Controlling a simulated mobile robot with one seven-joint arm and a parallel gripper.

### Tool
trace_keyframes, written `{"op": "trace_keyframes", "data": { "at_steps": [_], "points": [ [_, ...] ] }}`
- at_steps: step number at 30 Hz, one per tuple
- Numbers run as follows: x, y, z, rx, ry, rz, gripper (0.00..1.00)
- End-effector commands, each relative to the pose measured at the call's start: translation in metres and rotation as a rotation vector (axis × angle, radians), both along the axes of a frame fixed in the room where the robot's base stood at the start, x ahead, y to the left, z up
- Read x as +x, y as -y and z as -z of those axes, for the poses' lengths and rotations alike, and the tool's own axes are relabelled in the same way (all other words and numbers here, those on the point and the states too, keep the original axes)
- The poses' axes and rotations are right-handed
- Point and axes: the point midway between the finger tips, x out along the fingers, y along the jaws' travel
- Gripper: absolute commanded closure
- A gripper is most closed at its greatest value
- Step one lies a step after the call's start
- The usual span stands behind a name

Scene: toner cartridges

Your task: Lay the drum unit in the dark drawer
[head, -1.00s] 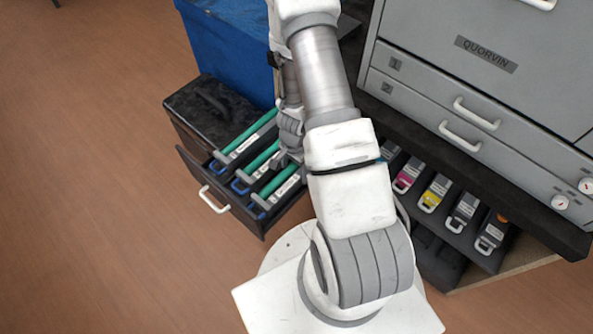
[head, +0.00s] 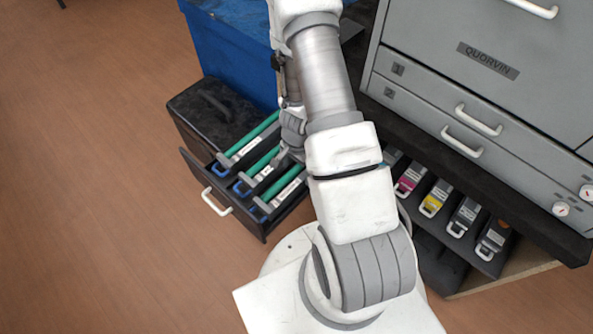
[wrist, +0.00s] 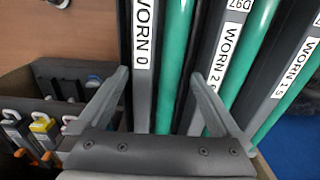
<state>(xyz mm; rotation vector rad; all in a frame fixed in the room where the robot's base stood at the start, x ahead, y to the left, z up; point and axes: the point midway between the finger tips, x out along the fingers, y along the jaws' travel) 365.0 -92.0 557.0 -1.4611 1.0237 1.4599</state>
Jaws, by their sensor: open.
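The dark drawer (head: 241,217) is pulled out at the left of the head view. Three dark drum units with green rollers lie side by side in it: a far one (head: 246,142), a middle one (head: 258,171) and a near one (head: 281,192). My gripper (head: 286,162) is low over the drawer's right part, partly hidden by my arm. In the wrist view my gripper (wrist: 160,92) is open, its fingers spread on either side of a drum unit labelled "WORN 0" (wrist: 143,45). I cannot tell whether they touch it. Two more labelled units lie to its right.
A black cabinet top (head: 212,112) lies behind the drawer, with a blue bin (head: 232,50) beyond. A grey printer (head: 475,95) stands at right, above a rack of toner cartridges (head: 435,198). Floor is free at left.

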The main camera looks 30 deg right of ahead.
Motion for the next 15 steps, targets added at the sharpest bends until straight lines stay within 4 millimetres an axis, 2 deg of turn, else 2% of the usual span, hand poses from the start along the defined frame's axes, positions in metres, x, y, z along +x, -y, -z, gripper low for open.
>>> {"op": "trace_keyframes", "data": {
  "at_steps": [1,6,12,15],
  "points": [
    [0.001,-0.001,-0.018,-0.001,0.004,-0.003,0.0],
    [0.001,-0.001,-0.056,-0.002,0.003,-0.003,0.0],
    [0.0,0.0,-0.088,-0.002,0.002,-0.002,0.0],
    [0.0,-0.001,-0.096,0.0,0.0,-0.002,0.0]
  ]
}}
